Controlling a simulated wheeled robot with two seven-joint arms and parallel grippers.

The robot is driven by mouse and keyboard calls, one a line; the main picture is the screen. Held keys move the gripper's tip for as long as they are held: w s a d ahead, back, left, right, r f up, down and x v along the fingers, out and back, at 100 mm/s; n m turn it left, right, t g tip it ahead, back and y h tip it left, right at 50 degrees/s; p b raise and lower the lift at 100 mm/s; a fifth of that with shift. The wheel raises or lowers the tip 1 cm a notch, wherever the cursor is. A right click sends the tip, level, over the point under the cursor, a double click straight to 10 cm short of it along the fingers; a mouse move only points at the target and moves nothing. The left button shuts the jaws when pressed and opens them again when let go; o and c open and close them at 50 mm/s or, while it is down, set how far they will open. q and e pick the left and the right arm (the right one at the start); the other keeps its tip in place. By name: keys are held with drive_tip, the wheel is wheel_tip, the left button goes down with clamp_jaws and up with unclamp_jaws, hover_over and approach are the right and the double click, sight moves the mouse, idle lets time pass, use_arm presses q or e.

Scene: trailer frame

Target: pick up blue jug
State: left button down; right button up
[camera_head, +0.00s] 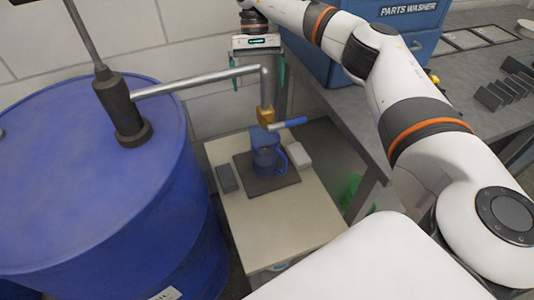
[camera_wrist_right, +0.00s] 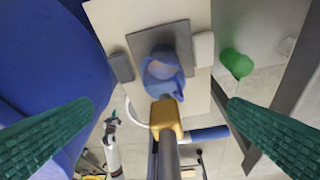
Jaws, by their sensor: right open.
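The blue jug (camera_head: 263,160) stands upright on a dark square mat (camera_head: 285,188) on a small beige stand, directly below a brass tap. Its handle faces right in the head view. In the wrist view the jug (camera_wrist_right: 158,82) is seen from above, with a paler inside; the tap partly covers its edge. My right gripper (camera_head: 258,84) is open and empty, high above the jug and behind the pipe. In the wrist view its two green ribbed fingers (camera_wrist_right: 160,101) are wide apart, with the tap and pipe between them. My left gripper is not in view.
A metal pipe (camera_head: 195,80) runs from a large blue drum (camera_head: 70,190) to the brass tap (camera_head: 265,115), with a blue lever (camera_head: 290,123). A grey block (camera_head: 227,178) and a white block (camera_head: 299,156) flank the mat. A workbench (camera_head: 460,75) stands at right.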

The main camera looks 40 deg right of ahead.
wheel_tip(320, 180, down, 8)
drive_tip(key=b, duration=0.6)
hover_over(265, 142)
wheel_tip(265, 142, down, 6)
drive_tip(key=x, duration=0.4)
drive_tip(key=shift+s+a, duration=0.15)
drive_tip(key=shift+a, duration=0.05)
drive_tip(key=shift+s+a+f, duration=0.15)
drive_tip(key=shift+f, duration=0.25)
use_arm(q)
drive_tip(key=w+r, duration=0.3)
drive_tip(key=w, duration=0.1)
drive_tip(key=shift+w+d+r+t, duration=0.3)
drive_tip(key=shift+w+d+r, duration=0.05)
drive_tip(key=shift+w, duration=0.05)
use_arm(e)
drive_tip(key=c, duration=1.4)
drive_tip(key=shift+o, duration=0.2)
drive_tip(key=shift+r, duration=0.15)
